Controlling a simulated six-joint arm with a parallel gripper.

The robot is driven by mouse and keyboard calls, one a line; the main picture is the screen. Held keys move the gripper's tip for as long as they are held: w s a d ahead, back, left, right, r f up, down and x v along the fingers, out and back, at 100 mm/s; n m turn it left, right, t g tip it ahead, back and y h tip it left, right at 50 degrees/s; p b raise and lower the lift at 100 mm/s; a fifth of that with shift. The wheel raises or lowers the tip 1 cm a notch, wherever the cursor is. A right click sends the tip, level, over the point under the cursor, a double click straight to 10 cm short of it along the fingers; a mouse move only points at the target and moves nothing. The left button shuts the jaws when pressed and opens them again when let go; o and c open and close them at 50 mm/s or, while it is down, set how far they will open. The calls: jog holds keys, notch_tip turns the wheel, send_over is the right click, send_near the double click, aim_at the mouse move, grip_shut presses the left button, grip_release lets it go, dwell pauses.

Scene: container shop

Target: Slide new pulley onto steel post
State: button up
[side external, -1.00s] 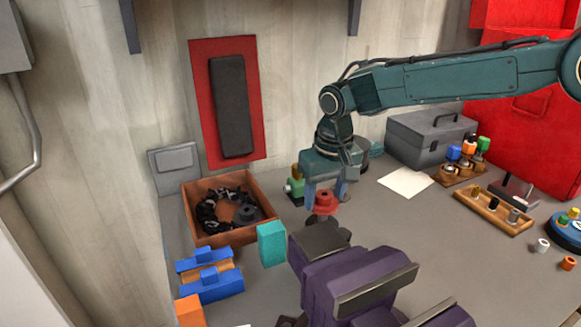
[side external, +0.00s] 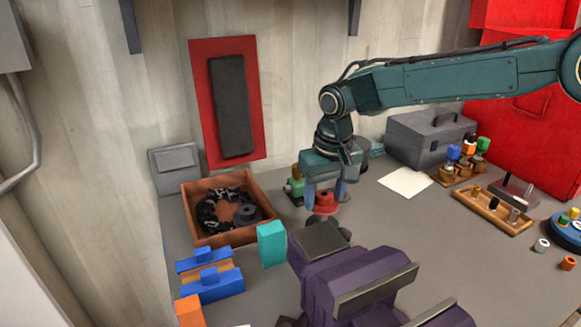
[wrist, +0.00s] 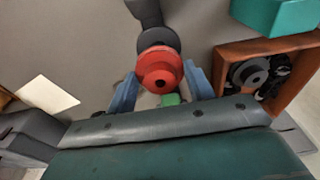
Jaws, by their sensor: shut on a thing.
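The red pulley (side external: 325,203), a stepped disc, is between the two blue fingers of my gripper (side external: 326,193), just behind the purple machine. In the wrist view my gripper (wrist: 161,82) is shut on the red pulley (wrist: 160,70), with one finger on each side. A dark grey round part (wrist: 158,38) shows past the pulley's far edge. I cannot tell whether the pulley touches it. The steel post cannot be made out; the pulley and gripper may hide it.
A purple machine (side external: 355,277) stands in front of my gripper. A wooden box (side external: 236,237) with a dark chain and a grey pulley (side external: 246,214) is at left, near a teal block (side external: 271,245) and blue clamps (side external: 215,287). A grey toolbox (side external: 430,138) and white paper (side external: 405,182) are at right.

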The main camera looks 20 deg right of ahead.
jog(key=shift+f, duration=1.2)
dwell(0.9)
jog(key=o, duration=1.2)
notch_tip(320, 180, up, 7)
jog(key=shift+d, duration=0.1)
dwell(0.9)
